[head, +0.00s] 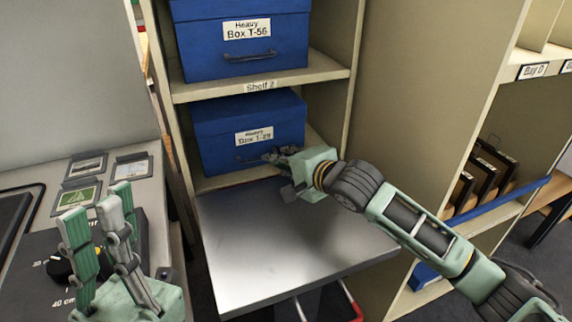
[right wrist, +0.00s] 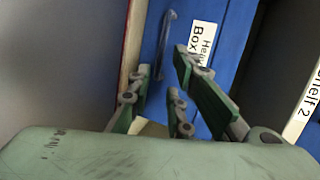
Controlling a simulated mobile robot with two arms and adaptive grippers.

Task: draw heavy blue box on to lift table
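The lower blue box (head: 220,130), with a white label reading Heavy and a box number, sits on the shelf behind the lift table (head: 290,250). The table's grey top is bare and close to the shelf edge. My right gripper (head: 277,157) is at the box's front, beside its handle (head: 245,158). In the right wrist view, the handle (right wrist: 165,45) and blue front (right wrist: 232,35) lie beyond the spread fingers (right wrist: 163,78); I see no grip on the handle. My left gripper (head: 98,215) is open and empty at lower left.
A second blue box, Box T-56 (head: 240,45), stands on Shelf 2 (head: 262,85) above. A side table with small cards (head: 80,195) and a black dial panel (head: 60,265) is at left. Another shelf unit with dark upright files (head: 485,175) is at right.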

